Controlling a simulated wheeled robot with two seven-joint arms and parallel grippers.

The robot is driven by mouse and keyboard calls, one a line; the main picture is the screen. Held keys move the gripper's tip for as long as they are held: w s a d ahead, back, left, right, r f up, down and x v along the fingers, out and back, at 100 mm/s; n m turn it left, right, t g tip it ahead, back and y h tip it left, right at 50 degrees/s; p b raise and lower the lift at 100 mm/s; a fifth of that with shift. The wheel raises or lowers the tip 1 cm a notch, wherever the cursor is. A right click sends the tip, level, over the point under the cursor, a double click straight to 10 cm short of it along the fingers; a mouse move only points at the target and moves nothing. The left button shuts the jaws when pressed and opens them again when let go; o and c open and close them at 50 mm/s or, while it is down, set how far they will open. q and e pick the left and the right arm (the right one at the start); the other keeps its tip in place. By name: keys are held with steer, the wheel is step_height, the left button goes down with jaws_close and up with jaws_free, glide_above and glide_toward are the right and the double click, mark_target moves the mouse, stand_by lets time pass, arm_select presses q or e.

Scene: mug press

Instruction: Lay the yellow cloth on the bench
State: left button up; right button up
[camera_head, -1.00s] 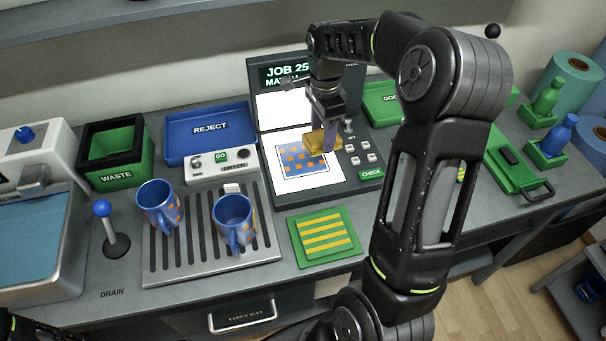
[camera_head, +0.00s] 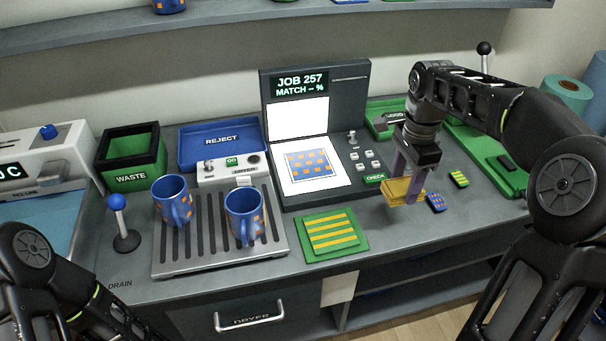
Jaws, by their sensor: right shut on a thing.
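The yellow cloth (camera_head: 399,191) is a small folded pad in the camera_head view, right of the job panel. My right gripper (camera_head: 408,190) is shut on it and holds it low over or on the grey bench (camera_head: 385,232); I cannot tell if the cloth touches the surface. My left arm shows at the lower left, but its gripper is out of view.
A small blue patterned block (camera_head: 436,203) and a green and yellow striped block (camera_head: 459,179) lie just right of the cloth. A green striped pad (camera_head: 332,234) lies to its left. Two blue mugs (camera_head: 173,201) (camera_head: 244,215) stand on the drain rack (camera_head: 205,262).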

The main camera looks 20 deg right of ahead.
glide_above(393, 223)
steer(key=shift+f+p, duration=0.35)
steer(key=shift+f, duration=2.8)
steer(key=shift+f+p, duration=0.3)
steer(key=shift+f, duration=1.55)
steer(key=shift+f, duration=0.1)
steer(key=shift+f, duration=0.15)
steer(key=o, duration=1.2)
step_height(393, 223, up, 12)
steer(key=shift+r+b, duration=0.25)
steer(key=shift+b, duration=0.25)
